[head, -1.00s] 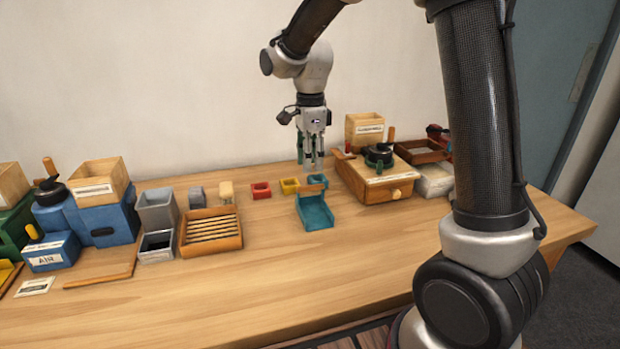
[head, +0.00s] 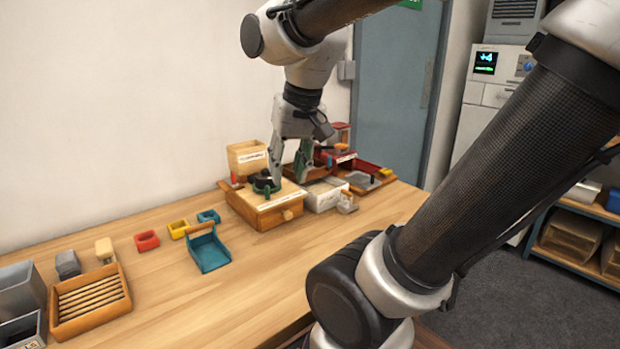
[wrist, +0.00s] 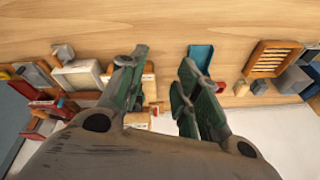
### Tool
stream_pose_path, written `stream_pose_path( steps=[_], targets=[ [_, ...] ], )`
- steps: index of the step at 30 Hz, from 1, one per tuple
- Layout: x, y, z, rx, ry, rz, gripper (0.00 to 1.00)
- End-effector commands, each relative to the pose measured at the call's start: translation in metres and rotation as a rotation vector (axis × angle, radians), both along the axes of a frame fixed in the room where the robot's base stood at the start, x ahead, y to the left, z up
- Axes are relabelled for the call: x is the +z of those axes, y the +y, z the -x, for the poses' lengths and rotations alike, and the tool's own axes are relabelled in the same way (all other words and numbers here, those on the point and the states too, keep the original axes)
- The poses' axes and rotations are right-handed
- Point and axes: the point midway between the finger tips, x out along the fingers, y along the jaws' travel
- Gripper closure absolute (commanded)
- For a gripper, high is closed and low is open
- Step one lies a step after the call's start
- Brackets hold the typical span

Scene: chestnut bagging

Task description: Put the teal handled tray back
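In the wrist view the tray (wrist: 201,54) shows just beyond the right fingertip. My gripper (head: 289,178) is open, with its green fingers spread and nothing between them. In the head view it hangs pointing down by the wooden box with the black knob, to the right of the tray and apart from it.
The wooden box (head: 255,209) and a pale container (head: 322,197) stand right of the tray. A slatted wooden tray (head: 90,325) is at left. The table's front is clear.

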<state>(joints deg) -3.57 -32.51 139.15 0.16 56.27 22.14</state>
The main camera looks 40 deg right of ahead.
Motion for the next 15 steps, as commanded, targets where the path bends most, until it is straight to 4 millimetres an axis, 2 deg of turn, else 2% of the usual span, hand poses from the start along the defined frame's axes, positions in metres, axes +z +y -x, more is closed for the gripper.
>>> stream_pose_path(
  steps=[1,3,6,15],
  targets=[
    [-0.002,-0.006,0.017,0.075,-0.029,0.030,0.67],
    [-0.006,-0.011,0.033,0.175,-0.054,0.071,0.67],
    [-0.011,-0.015,0.047,0.263,-0.074,0.109,0.67],
    [-0.013,-0.016,0.051,0.302,-0.080,0.127,0.67]
  ],
)
